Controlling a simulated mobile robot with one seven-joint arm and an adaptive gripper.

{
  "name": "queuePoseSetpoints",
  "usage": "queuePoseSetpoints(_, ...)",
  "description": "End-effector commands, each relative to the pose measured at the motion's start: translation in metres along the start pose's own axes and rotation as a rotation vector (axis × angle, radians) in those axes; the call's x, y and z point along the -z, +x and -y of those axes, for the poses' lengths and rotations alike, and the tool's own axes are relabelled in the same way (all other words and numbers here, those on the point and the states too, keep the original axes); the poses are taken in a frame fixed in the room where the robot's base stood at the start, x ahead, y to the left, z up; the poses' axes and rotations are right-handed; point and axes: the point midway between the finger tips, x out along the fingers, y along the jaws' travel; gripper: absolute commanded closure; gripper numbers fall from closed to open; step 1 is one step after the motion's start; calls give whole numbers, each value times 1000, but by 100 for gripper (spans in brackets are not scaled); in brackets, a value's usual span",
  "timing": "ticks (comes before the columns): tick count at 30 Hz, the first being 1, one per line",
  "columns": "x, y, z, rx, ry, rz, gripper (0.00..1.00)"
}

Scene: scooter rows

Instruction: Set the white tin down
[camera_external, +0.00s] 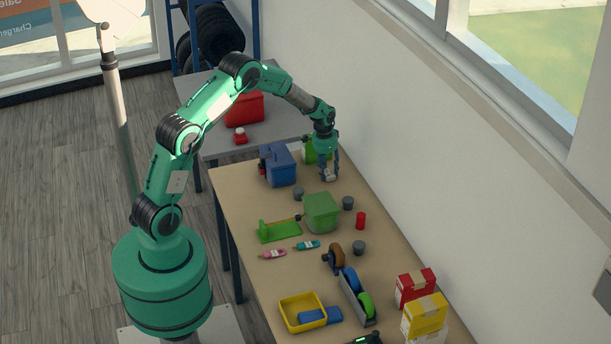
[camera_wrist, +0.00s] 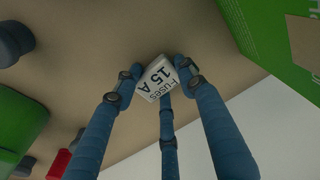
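The white tin (camera_wrist: 157,76), labelled "FUSES 15 A", sits between the fingertips of my gripper (camera_wrist: 158,80) in the wrist view. Two blue fingers press its sides and a third blue finger reaches it from below in the picture. In the external view my gripper (camera_external: 329,168) points down over the far end of the tan workbench (camera_external: 245,197), and the tin (camera_external: 328,177) shows as a small pale shape at the fingertips. It is low over the bench; I cannot tell whether it touches the surface.
A green box (camera_external: 310,153) stands close behind my gripper, and a blue case (camera_external: 279,167) is to its left. A green container (camera_external: 321,213), grey cylinders (camera_external: 348,203) and a red can (camera_external: 361,220) stand nearer. The wall runs along the right.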

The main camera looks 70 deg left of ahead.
Motion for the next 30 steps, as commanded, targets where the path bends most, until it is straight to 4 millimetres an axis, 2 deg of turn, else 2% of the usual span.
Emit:
queuePoseSetpoints(1, 0, 0, 0, 0, 0, 0, 47)
queuePoseSetpoints(2, 0, 0, 0, 0, 0, 0, 41)
queuePoseSetpoints(11, 0, 0, 0, 0, 0, 0, 41)
queuePoseSetpoints(17, 1, -8, 0, 0, 0, -1, 41)
queuePoseSetpoints(23, 1, -29, 0, 0, 0, -1, 41)
queuePoseSetpoints(30, 1, -68, 0, 1, 0, -2, 41)
